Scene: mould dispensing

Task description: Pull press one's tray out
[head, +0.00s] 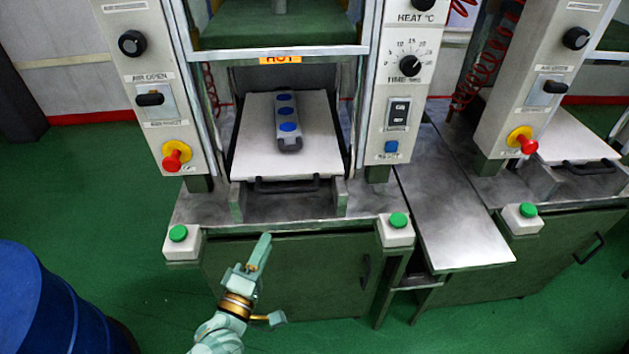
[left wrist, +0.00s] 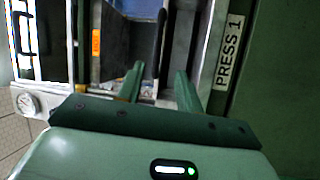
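Press one's tray (head: 255,150) is a pale flat plate inside the press, with a dark handle (head: 287,187) along its front edge. A grey mould (head: 289,122) with blue round spots lies on the tray. My left gripper (head: 262,250) is in front of the press, nearer the camera than the handle and apart from it. In the left wrist view, its two green fingers (left wrist: 158,85) are spread with nothing between them. A dark bar that looks like the handle (left wrist: 159,42) shows ahead of the gap. My right gripper is in neither view.
The press has control columns on both sides and green buttons (head: 398,220) at its front corners. A metal side table (head: 455,220) stands to the right, before a second press. A blue drum (head: 45,300) is at lower left. Green floor is clear at left.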

